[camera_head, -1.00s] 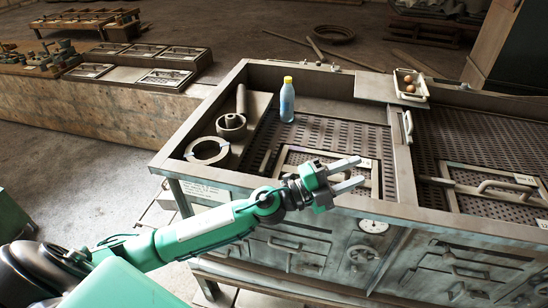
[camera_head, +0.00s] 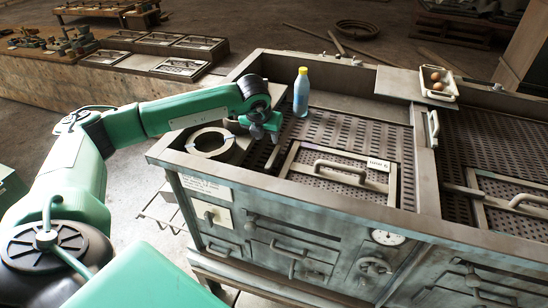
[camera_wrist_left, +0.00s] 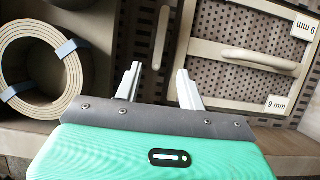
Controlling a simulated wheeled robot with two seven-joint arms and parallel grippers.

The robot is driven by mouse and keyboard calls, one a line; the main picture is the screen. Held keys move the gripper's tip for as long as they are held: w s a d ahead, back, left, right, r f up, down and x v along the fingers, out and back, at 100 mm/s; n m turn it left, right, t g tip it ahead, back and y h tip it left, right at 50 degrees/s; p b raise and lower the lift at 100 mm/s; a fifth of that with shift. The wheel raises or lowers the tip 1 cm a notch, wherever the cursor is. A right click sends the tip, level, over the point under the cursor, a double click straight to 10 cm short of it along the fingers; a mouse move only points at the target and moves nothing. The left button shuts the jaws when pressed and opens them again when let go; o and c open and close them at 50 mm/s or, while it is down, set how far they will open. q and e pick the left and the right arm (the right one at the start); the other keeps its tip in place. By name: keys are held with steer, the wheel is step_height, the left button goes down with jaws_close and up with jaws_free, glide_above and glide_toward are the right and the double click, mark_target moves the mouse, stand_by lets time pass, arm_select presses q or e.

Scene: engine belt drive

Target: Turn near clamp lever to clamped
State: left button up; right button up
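My left gripper (camera_head: 266,137) points down over the left bay of the metal bench, between the coiled ring and the framed panel. In the left wrist view its two fingers (camera_wrist_left: 160,75) are apart with nothing between them. A slim pale lever bar (camera_wrist_left: 160,38) lies just beyond the fingertips there, apart from them; it looks like the near clamp lever. In the head view it shows as a short bar (camera_head: 272,158) just below the gripper. Whether it is clamped I cannot tell. My right gripper is not in view.
The coiled ring (camera_head: 210,152) with ties lies left of the lever. A perforated panel with a handle (camera_head: 340,170) lies right of it. A blue bottle with a yellow cap (camera_head: 301,95) stands behind. A tray (camera_head: 438,82) with brown round items sits on the back right ledge.

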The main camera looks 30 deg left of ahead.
mark_target(272, 157)
arm_select(q)
steer(key=p+x, duration=0.5)
steer(key=x, duration=0.7)
steer(key=shift+d, duration=0.1)
steer(key=shift+w+f+p, duration=0.2)
steer(key=shift+f+p, duration=0.15)
steer(key=shift+f, duration=0.3)
jaws_close()
